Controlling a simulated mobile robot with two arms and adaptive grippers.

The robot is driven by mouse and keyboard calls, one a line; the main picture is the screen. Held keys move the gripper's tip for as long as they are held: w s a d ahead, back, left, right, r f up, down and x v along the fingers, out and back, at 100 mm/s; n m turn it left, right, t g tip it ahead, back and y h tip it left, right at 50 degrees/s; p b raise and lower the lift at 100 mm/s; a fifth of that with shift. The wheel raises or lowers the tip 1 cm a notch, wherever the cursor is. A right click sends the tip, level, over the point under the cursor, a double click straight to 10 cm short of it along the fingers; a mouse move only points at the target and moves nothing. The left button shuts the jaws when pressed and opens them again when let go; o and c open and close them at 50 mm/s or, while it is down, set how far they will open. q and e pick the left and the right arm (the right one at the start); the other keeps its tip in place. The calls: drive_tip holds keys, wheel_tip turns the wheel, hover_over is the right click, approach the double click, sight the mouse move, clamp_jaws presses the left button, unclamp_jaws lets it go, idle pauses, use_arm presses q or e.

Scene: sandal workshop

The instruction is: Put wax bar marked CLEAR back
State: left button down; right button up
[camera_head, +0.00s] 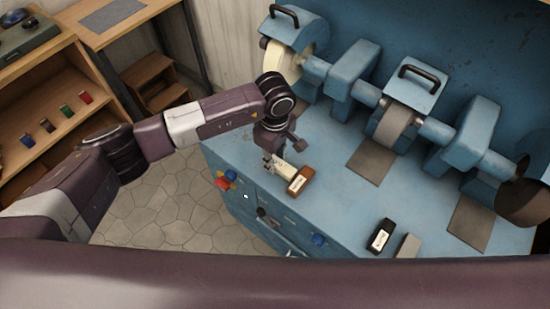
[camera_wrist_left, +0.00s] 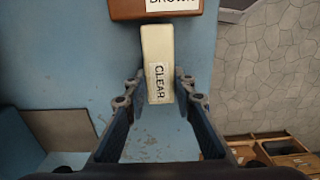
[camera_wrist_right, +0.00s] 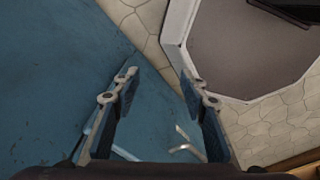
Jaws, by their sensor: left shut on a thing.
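The wax bar marked CLEAR (camera_head: 282,168) is a cream block on the blue machine bench (camera_head: 334,215). It also shows in the left wrist view (camera_wrist_left: 157,50), its label facing up. My left gripper (camera_head: 270,161) is shut on its near end, with the fingers on its two long sides in the left wrist view (camera_wrist_left: 158,88). The bar's far end is against or very close to a brown bar (camera_head: 300,181) labelled BROWN. My right gripper (camera_wrist_right: 160,78) is open and empty in the right wrist view, above the bench edge and the floor.
A black bar (camera_head: 380,235) and a grey bar (camera_head: 408,246) lie farther right on the bench. Blue polishing machines with wheels (camera_head: 397,125) stand along its back. Coloured buttons (camera_head: 226,180) are on the bench front. A wooden shelf (camera_head: 60,85) with small coloured items stands left.

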use_arm(q)
drive_tip(key=shift+f, duration=0.15)
drive_tip(key=c, duration=1.6)
unclamp_jaws()
drive_tip(key=shift+r, duration=0.25)
drive_tip(key=shift+w+r, duration=0.1)
drive_tip(key=shift+r, duration=0.3)
drive_tip(key=shift+r+b, duration=1.5)
drive_tip(key=shift+r, duration=4.05)
